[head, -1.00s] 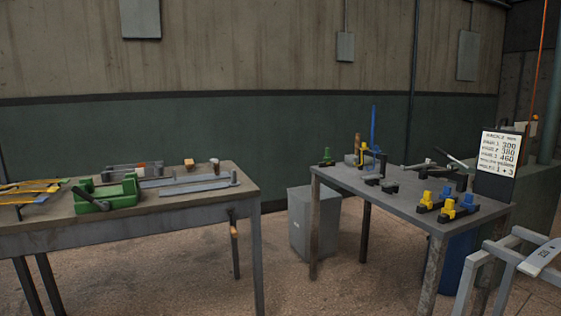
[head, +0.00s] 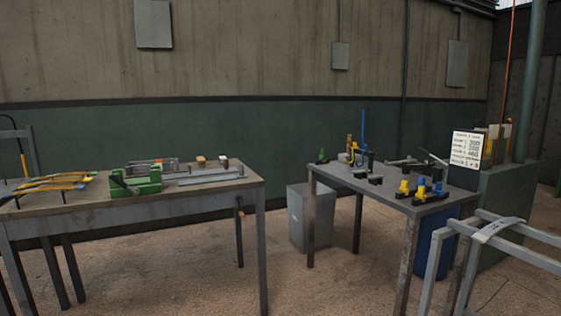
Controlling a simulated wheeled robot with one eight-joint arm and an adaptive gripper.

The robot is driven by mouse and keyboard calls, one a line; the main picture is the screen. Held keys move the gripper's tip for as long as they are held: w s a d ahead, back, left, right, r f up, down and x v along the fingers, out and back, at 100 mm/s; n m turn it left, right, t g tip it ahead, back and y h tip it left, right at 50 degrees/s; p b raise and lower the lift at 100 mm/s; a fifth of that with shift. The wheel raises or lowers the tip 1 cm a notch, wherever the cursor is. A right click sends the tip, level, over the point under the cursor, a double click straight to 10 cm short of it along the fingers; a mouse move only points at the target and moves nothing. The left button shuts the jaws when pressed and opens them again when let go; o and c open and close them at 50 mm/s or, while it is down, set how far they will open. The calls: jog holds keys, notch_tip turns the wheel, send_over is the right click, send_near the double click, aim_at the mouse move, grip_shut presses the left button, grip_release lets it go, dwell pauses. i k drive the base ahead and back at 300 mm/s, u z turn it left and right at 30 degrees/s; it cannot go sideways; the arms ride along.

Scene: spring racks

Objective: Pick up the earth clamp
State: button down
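I cannot tell for sure which object is the earth clamp; at this distance the small tools are hard to make out. The right-hand table (head: 395,190) carries several clamp-like pieces with yellow and blue tops on black bases, one of them a yellow-topped piece (head: 404,187) near its front edge. A small green piece (head: 322,156) stands at that table's back left corner. A green tool with a dark lever (head: 137,181) sits on the left-hand table (head: 190,202). My gripper is not in view.
Yellow-and-blue strips (head: 45,183) lie at the left table's left end. A grey bin (head: 311,215) stands between the tables, with open floor in front. A blue drum (head: 432,243) is under the right table. A grey metal rack (head: 500,235) stands at right.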

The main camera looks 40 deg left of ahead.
aim_at(321, 157)
jog(key=u, duration=2.4)
jog(key=k, duration=1.3)
jog(key=z, duration=0.65)
jog(key=i, duration=1.05)
jog(key=z, duration=0.05)
